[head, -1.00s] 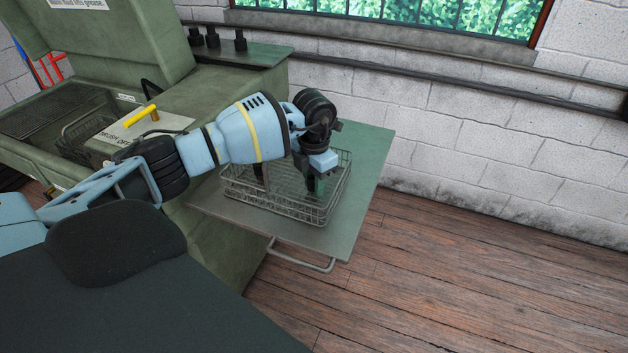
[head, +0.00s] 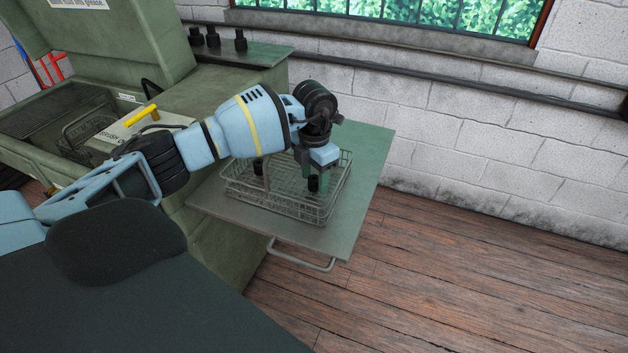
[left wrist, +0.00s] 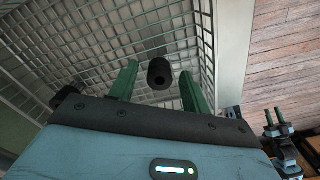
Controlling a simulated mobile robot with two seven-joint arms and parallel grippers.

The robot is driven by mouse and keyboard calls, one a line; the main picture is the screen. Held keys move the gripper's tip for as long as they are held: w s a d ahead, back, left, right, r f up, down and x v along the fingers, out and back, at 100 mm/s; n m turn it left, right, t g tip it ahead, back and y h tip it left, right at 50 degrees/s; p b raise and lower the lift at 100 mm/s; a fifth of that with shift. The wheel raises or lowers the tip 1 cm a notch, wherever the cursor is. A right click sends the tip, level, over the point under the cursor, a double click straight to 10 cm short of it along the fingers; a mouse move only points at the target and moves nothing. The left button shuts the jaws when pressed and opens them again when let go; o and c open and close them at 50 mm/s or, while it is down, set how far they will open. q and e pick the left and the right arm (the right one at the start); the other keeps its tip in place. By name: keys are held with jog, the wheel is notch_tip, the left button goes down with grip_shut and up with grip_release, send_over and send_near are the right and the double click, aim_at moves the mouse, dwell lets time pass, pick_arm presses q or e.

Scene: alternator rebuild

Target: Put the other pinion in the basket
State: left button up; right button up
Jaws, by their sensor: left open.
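The wire basket (head: 285,212) stands on the green side shelf. A dark pinion (head: 313,184) stands inside it at the right, below my left gripper (head: 319,173). In the left wrist view this pinion (left wrist: 158,73) shows end-on between the open green fingers (left wrist: 159,80), with a gap on either side. A second dark pinion (head: 258,168) stands further left in the basket. A dark round shape (left wrist: 65,95) at the left of the wrist view is partly hidden by the gripper body. What looks like my right gripper (left wrist: 275,122) shows small at that view's right edge.
The green side shelf (head: 365,165) has bare room right of the basket. Left stands a green parts washer (head: 60,110) with its lid up and a yellow handle (head: 142,115). Several black parts (head: 213,38) stand on its back ledge. A block wall (head: 470,150) is behind.

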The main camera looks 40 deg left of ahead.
pick_arm(q)
notch_tip(320, 180, up, 10)
jog(key=shift+r, duration=0.2)
dwell(0.3)
